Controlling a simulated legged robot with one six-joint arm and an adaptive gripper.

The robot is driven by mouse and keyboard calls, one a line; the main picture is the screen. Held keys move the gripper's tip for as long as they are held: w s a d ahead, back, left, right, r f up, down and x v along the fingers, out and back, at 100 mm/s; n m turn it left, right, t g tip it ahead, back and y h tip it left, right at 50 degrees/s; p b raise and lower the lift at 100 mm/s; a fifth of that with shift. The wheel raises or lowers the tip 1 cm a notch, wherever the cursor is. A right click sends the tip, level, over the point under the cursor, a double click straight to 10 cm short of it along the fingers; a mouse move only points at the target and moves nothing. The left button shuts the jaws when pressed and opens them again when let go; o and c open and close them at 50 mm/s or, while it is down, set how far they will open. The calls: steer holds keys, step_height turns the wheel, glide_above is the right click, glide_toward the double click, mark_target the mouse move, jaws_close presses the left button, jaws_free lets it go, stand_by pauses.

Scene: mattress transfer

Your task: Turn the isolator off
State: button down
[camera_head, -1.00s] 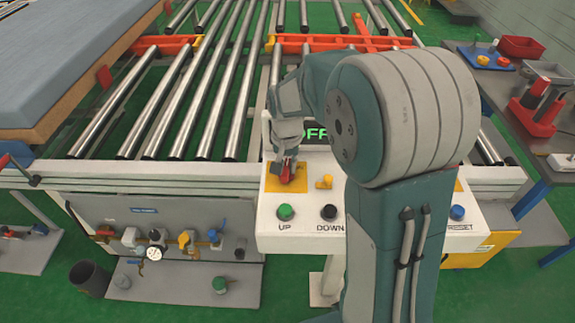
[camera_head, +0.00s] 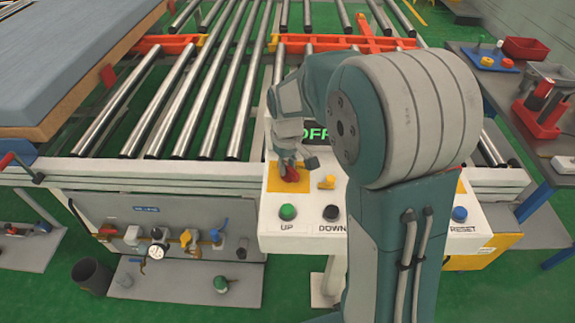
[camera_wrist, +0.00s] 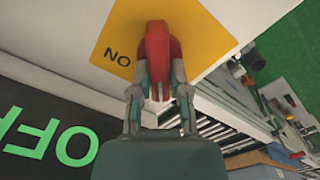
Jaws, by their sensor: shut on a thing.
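The isolator is a red handle (camera_head: 290,174) on a yellow plate (camera_head: 275,184) at the left of the white control panel. In the wrist view the red handle (camera_wrist: 156,45) stands in front of the yellow plate (camera_wrist: 200,32), with the word ON beside it. My gripper (camera_head: 290,164) is at the handle, and in the wrist view its two fingers (camera_wrist: 157,88) are shut on the handle's near end, one on each side. The handle's base is partly hidden by the fingers. A dark display (camera_head: 315,133) reads OFF in green, partly hidden by my arm.
A green UP button (camera_head: 288,212), a black DOWN button (camera_head: 330,212) and a blue RESET button (camera_head: 459,214) line the panel's front. A small yellow part (camera_head: 326,182) stands right of the isolator. Rollers lie behind; a mattress (camera_head: 65,50) is at the left.

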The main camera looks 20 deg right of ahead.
steer(key=shift+w+n, duration=0.1)
steer(key=shift+n, duration=0.5)
steer(key=c, duration=0.6)
jaws_free()
steer(key=shift+a, duration=0.1)
steer(key=shift+r, duration=0.1)
step_height(320, 180, up, 12)
steer(key=s+r+m+t, duration=0.2)
steer(key=s+m+t, duration=0.3)
steer(key=s, duration=1.6)
steer(key=shift+s+d+m+t, duration=0.25)
steer(key=shift+s+m+t, duration=0.05)
steer(key=shift+s, duration=0.05)
